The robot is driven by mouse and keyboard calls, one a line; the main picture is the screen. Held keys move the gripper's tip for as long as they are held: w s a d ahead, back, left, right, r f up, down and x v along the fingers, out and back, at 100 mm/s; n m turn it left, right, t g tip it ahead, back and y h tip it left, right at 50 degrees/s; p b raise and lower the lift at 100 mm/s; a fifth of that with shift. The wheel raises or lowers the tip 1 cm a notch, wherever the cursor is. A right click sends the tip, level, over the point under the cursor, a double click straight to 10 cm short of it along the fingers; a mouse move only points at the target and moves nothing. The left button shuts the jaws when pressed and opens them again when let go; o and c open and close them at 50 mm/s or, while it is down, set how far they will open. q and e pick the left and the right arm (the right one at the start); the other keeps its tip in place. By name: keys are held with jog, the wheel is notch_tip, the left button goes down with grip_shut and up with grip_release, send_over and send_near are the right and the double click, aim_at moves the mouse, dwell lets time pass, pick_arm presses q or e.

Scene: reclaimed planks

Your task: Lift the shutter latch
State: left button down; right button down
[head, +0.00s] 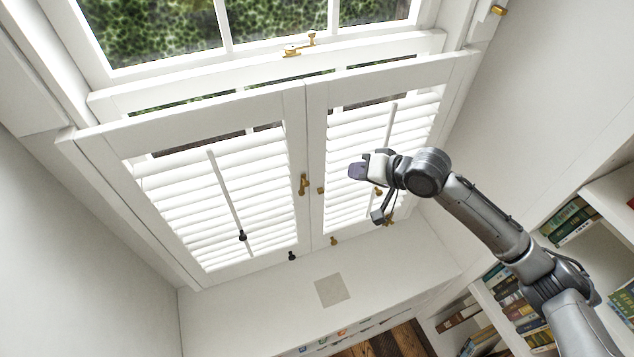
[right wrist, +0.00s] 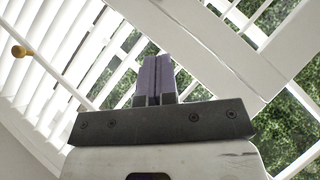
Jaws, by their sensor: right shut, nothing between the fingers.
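Two white louvred shutter panels, a left one (head: 136,137) and a right one (head: 316,215), stand closed side by side below the window. A small brass latch (head: 303,184) sits on the left panel's inner stile, with a brass catch (head: 321,190) beside it on the right panel. My right gripper (head: 355,171) is in front of the right panel, to the right of the latch and apart from it in the picture. Its purple fingers (right wrist: 154,80) are shut and empty in the right wrist view. The latch does not show there. My left gripper is not in view.
A tilt rod (head: 220,185) with a black knob hangs on the left panel. The right panel's rod ends in a brass knob (right wrist: 18,51) near my right gripper. A brass sash lock (head: 298,48) is above. Bookshelves (head: 604,196) stand at right. The sill (head: 240,310) is mostly clear.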

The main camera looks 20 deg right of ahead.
jog(key=p, duration=0.2)
send_near(306, 176)
jog(key=w, duration=0.3)
jog(key=shift+w+a+f+p, duration=0.2)
jog(key=shift+a+f+p, duration=0.1)
jog(key=shift+a+f, duration=1.2)
jog(key=shift+f, duration=0.2)
